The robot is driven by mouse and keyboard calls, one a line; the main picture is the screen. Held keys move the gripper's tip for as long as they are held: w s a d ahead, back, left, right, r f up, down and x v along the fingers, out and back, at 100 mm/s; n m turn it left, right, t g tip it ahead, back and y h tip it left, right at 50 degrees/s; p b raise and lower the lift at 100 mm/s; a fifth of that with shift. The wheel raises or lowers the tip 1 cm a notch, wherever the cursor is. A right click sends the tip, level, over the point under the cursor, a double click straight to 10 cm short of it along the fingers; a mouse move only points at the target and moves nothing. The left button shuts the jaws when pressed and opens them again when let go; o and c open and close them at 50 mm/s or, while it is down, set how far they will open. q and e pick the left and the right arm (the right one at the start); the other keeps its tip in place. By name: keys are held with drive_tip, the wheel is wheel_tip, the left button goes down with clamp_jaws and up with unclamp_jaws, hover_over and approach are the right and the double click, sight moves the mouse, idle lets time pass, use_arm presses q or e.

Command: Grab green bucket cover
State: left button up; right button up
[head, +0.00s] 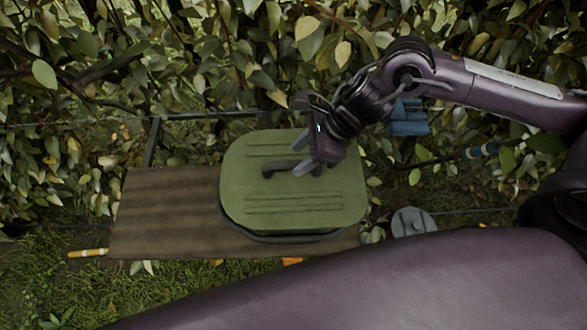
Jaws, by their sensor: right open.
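The green bucket cover (292,190) is a rounded square lid with raised ribs and a dark handle (280,167) across its middle. It sits on top of a dark-rimmed bucket, whose body is mostly hidden beneath it. My right gripper (306,168) is over the handle's right end, with its fingers apart and pointing down. I cannot tell whether the fingers touch the handle. My left gripper does not show.
The bucket stands on a brown wooden table (160,212) with bare room on its left. Dense leafy bushes (200,60) rise close behind. A grey round-lidded object (412,221) is at the right, and a blue object (408,118) is behind my right arm. A yellow-handled tool (88,253) lies at the lower left.

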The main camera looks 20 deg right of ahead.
sight(294, 162)
drive_tip(key=p+x, duration=0.1)
drive_tip(key=x, duration=0.3)
drive_tip(key=shift+f, duration=0.15)
clamp_jaws()
